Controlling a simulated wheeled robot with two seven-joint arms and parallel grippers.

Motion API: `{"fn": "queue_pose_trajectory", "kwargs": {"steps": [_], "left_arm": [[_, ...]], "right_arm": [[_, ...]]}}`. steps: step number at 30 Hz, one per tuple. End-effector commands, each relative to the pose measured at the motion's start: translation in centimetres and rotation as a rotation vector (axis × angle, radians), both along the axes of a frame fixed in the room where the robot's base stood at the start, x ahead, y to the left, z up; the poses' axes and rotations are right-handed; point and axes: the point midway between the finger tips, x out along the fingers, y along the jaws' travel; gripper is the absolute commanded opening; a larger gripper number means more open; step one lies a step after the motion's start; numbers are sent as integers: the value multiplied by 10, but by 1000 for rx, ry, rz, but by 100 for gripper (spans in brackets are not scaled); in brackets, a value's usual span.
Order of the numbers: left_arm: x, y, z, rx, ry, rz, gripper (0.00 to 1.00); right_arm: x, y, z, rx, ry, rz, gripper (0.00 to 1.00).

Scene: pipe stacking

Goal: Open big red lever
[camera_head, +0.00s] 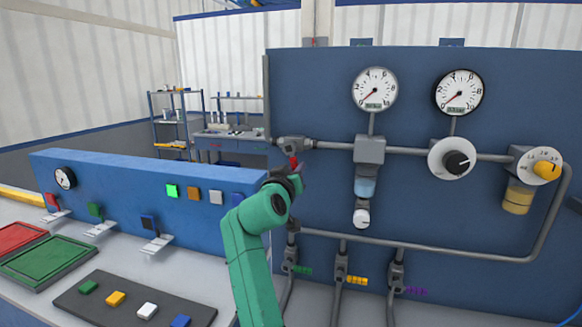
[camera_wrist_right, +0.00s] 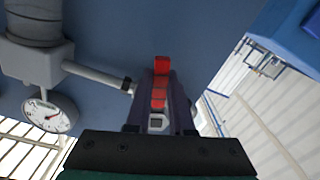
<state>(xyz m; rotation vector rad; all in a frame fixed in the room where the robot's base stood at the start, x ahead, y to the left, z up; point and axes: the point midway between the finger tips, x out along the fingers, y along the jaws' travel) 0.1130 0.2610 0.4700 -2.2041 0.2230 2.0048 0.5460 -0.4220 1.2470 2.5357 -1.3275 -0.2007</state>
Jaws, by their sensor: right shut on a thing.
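The big red lever (camera_head: 293,161) is on the pipe valve at the left end of the upper grey pipe on the blue panel. In the right wrist view the red lever (camera_wrist_right: 162,67) shows between the dark fingers. My right gripper (camera_head: 291,179) is at the lever, just below the valve body, and covers much of it in the head view. In the wrist view my right gripper (camera_wrist_right: 160,98) is shut on the red lever. My left gripper is not in view.
The blue panel (camera_head: 420,75) carries two gauges (camera_head: 374,89), (camera_head: 459,92), a black knob (camera_head: 458,162) and a yellow knob (camera_head: 546,169). Lower valves have green, yellow and purple handles. At left are a blue button console (camera_head: 110,165) and coloured trays (camera_head: 45,262).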

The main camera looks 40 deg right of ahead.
Motion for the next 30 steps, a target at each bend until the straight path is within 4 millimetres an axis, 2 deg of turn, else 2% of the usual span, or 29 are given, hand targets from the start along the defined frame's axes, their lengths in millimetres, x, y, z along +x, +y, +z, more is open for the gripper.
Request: {"fn": "queue_pose_trajectory", "kwargs": {"steps": [1, 13, 30], "left_arm": [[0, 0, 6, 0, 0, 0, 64], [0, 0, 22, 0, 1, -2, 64], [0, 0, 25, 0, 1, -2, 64]], "right_arm": [[-3, -2, 5, -23, 24, -3, 0], [-12, -9, 11, -155, 214, -2, 0], [-14, -10, 11, -183, 254, -3, 0]]}}
